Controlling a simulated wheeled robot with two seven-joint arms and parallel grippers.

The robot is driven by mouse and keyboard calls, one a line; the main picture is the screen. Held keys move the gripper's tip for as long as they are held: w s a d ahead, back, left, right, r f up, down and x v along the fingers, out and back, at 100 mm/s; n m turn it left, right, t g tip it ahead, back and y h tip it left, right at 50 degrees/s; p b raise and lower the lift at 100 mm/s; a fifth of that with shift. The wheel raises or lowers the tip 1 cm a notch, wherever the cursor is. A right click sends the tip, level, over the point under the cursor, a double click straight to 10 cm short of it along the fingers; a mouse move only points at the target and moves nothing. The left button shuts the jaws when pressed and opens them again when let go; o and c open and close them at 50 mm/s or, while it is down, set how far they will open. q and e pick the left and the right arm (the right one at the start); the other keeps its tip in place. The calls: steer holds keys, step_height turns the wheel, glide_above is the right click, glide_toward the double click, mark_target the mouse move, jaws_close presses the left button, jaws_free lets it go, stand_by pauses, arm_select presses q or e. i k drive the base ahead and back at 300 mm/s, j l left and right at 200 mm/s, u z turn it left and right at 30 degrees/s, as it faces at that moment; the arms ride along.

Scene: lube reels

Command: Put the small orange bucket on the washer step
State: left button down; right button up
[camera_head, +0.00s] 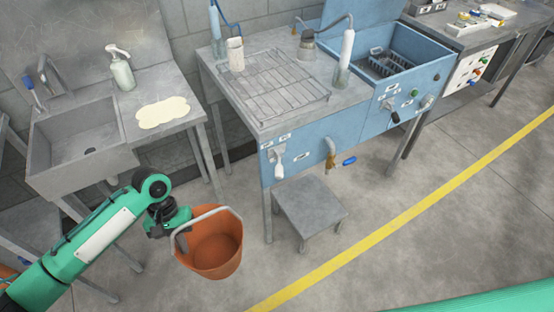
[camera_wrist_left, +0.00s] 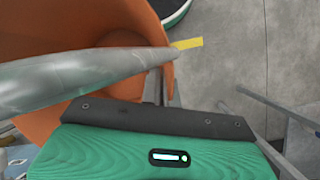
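The small orange bucket (camera_head: 213,252) is upright and open at the top, with a grey handle, in the head view's lower middle. My left gripper (camera_head: 180,232) is at the left side of its rim and appears shut on the handle. In the left wrist view the thick grey handle (camera_wrist_left: 90,75) crosses close before the gripper, with the orange bucket wall (camera_wrist_left: 90,25) behind. The finger contact is partly hidden. The washer step (camera_head: 310,202), a low grey stool with a bare top, stands right of the bucket, before the blue washer (camera_head: 318,140). My right gripper is out of view.
A grey sink (camera_head: 85,140) stands at left. Floor is open right of the step, crossed by a yellow line (camera_head: 400,215).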

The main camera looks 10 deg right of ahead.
mark_target(320, 205)
steer(key=l, duration=0.4)
steer(key=i+l+z, duration=0.15)
steer(key=l, duration=0.3)
steer(key=i+l, duration=0.1)
steer(key=l, duration=0.3)
steer(key=i+l+z, duration=0.1)
steer(key=l, duration=0.35)
steer(key=i+l+z, duration=0.1)
steer(key=l, duration=0.3)
